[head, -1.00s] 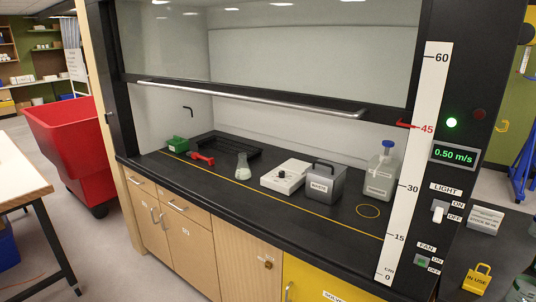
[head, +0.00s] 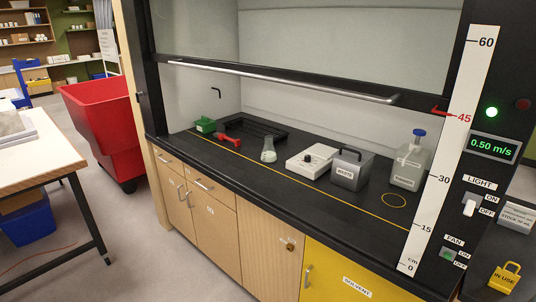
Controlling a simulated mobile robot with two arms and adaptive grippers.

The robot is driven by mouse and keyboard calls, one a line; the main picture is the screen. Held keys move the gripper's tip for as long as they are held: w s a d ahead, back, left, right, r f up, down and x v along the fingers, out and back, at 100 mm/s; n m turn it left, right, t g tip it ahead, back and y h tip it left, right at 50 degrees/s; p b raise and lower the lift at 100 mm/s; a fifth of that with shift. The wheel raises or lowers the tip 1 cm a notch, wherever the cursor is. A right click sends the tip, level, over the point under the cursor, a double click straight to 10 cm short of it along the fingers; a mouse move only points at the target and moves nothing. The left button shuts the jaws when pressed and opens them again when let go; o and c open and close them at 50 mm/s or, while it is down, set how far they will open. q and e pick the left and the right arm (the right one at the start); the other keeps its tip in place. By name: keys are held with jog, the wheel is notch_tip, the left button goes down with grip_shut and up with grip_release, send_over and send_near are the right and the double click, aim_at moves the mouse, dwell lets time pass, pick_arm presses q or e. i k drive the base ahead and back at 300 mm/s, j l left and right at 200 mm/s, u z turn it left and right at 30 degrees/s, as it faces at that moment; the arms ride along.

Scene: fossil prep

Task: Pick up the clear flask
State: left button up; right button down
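The clear flask (head: 269,150) stands upright on the black worktop (head: 300,195) inside the fume hood. It is a small conical glass flask with pale contents low in it. It stands behind the yellow line, between the red tool (head: 228,140) on its left and the white hotplate-like box (head: 311,161) on its right. Neither of my grippers is in the head view.
The sash, with its silver handle (head: 290,82), is raised above the worktop. A grey waste box (head: 350,170) and a bottle with a blue cap (head: 409,164) stand right of the flask. A green box (head: 205,125) and black tray (head: 262,131) are left and behind. A red bin (head: 100,125) stands left.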

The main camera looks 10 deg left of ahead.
aim_at(269, 154)
jog(key=i+j+z, duration=0.1)
jog(key=i+j, duration=0.3)
jog(key=j, duration=0.25)
jog(key=i+j+z, duration=0.25)
jog(key=j, duration=0.4)
jog(key=i+j, duration=0.25)
jog(key=j, duration=0.15)
jog(key=i+j+z, duration=0.15)
jog(key=j, duration=0.2)
